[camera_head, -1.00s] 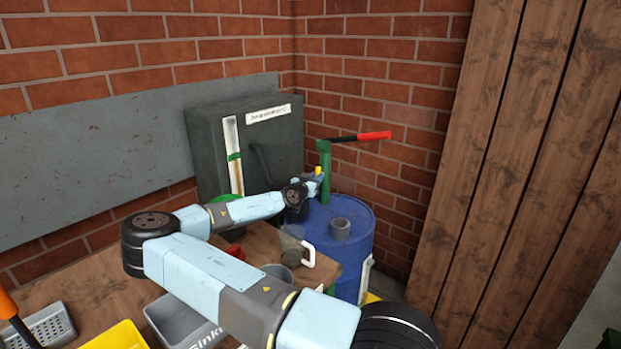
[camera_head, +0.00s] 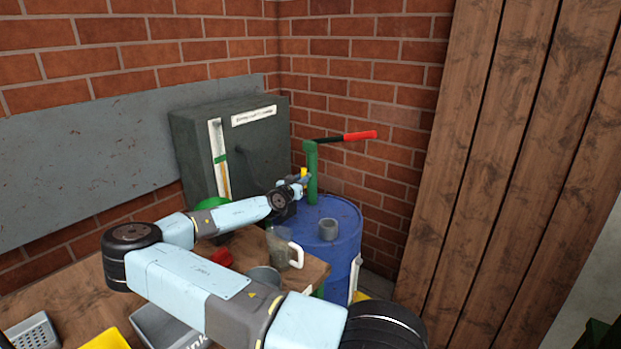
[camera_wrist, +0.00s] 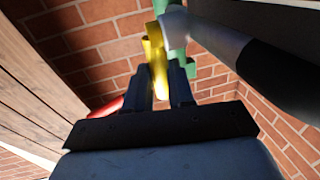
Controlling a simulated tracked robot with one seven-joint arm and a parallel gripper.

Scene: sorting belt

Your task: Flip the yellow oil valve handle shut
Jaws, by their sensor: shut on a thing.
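The yellow valve handle (camera_head: 304,173) is small in the head view, just left of the green pump post (camera_head: 312,170) above the blue drum (camera_head: 345,225). My gripper (camera_head: 299,181) is at the handle. In the wrist view, the yellow handle (camera_wrist: 156,58) stands upright between the dark fingers of my gripper (camera_wrist: 160,82), which are shut on its lower part. A green part and a grey tube (camera_wrist: 210,40) lie behind and to the right of it. The handle's pivot is hard to make out.
The pump's red-tipped lever (camera_head: 360,136) sticks out to the right above the drum. A dark cabinet (camera_head: 190,150) stands behind my arm. The wooden table (camera_head: 60,300) holds a glass jug (camera_head: 281,247), a grey bin and a yellow bin. Brick walls are close behind.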

